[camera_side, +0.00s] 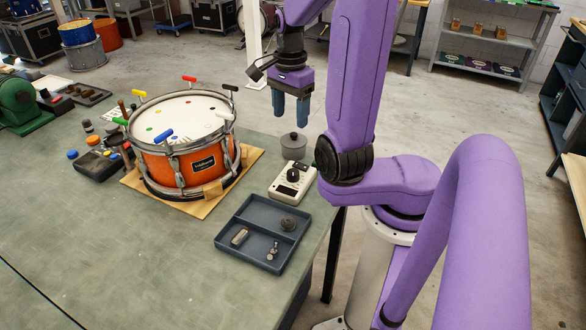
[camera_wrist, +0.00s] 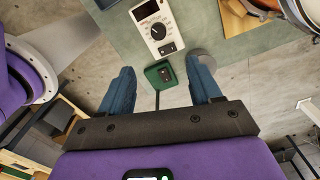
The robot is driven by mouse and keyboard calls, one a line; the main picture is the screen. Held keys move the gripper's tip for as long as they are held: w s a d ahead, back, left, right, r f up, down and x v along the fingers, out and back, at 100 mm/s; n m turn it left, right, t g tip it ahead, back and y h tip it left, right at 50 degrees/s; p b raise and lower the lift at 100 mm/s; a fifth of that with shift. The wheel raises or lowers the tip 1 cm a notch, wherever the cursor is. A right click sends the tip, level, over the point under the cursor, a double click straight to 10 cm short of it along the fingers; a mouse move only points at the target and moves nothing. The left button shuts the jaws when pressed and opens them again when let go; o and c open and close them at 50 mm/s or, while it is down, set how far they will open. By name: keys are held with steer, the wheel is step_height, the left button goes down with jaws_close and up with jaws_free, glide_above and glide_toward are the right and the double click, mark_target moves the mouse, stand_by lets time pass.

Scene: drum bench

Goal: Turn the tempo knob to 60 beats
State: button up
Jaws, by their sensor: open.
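The tempo device (camera_side: 280,193) is a cream box with a dark round knob (camera_side: 293,175), lying near the bench's right edge. In the wrist view the device (camera_wrist: 143,14) is at the top centre, with its knob (camera_wrist: 158,31) inside a dial of marks. The dial's numbers and the knob's setting are too small to read. My gripper (camera_side: 290,119) is open and empty, its blue fingers pointing down, in the air above and beyond the device in the side view. The wrist view shows the spread fingers (camera_wrist: 160,66) below the device, apart from it.
A grey lidded round pot (camera_side: 293,146) stands just behind the device. A dark tray (camera_side: 258,224) with small metal parts lies in front. An orange drum (camera_side: 182,160) with coloured-handled keys sits on a wooden board to the left. A green item (camera_wrist: 160,75) shows between my fingers.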

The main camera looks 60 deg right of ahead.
glide_toward(293, 172)
step_height(293, 172, down, 9)
steer(key=shift+d, duration=0.1)
stand_by(0.9)
steer(key=c, duration=1)
